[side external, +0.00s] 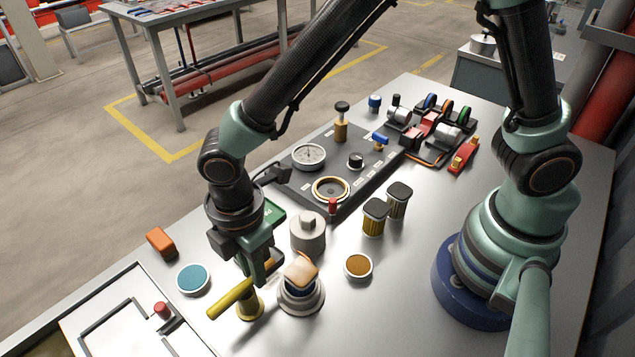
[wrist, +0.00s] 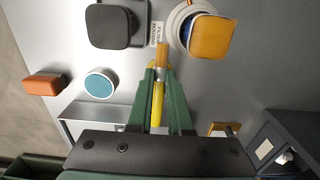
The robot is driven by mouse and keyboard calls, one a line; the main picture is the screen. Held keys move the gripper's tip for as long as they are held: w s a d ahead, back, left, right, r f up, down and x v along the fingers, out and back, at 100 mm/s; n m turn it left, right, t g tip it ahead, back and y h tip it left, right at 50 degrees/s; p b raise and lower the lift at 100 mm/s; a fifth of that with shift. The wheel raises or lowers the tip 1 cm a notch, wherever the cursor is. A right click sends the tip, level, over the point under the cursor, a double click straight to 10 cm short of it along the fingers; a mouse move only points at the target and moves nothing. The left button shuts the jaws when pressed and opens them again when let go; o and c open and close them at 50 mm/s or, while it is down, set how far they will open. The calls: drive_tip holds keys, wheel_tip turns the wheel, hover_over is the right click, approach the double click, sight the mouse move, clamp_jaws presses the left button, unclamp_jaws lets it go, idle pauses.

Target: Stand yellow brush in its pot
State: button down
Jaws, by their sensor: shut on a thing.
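My gripper (side external: 259,280) is shut on the yellow brush (side external: 228,300), which lies nearly level across the jaws. Its yellow handle sticks out to the lower left in the side view. In the wrist view the handle (wrist: 157,105) runs between the green fingers (wrist: 159,82), and the tan bristle end (wrist: 162,55) points away past the fingertips. A short yellow pot (side external: 249,307) stands on the bench just below the brush and gripper. In the wrist view only a bit of yellow rim shows beside the brush; the pot's opening is mostly hidden.
A round grey housing with a tan cloth-like top (side external: 300,272) stands close right of the pot. A grey capped cylinder (side external: 307,232) is behind. A teal-topped tin (side external: 193,279), an orange block (side external: 160,241) and a white tray (side external: 130,325) lie left. A brown-filled dish (side external: 358,266) is right.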

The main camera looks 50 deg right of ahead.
drive_tip(key=shift+f, duration=0.15)
drive_tip(key=c, duration=0.8)
unclamp_jaws()
drive_tip(key=shift+c, duration=0.2)
wheel_tip(320, 180, up, 13)
drive_tip(key=d+r+m+t, duration=0.2)
drive_tip(key=d+r+m, duration=0.1)
drive_tip(key=d+m, duration=0.6)
drive_tip(key=d+r+m+t, duration=0.3)
drive_tip(key=d+m, duration=0.6)
drive_tip(key=d, duration=0.8)
drive_tip(key=shift+w+d+t, duration=0.3)
drive_tip(key=shift+w+d, duration=0.05)
drive_tip(key=shift+w, duration=0.1)
drive_tip(key=shift+r, duration=0.15)
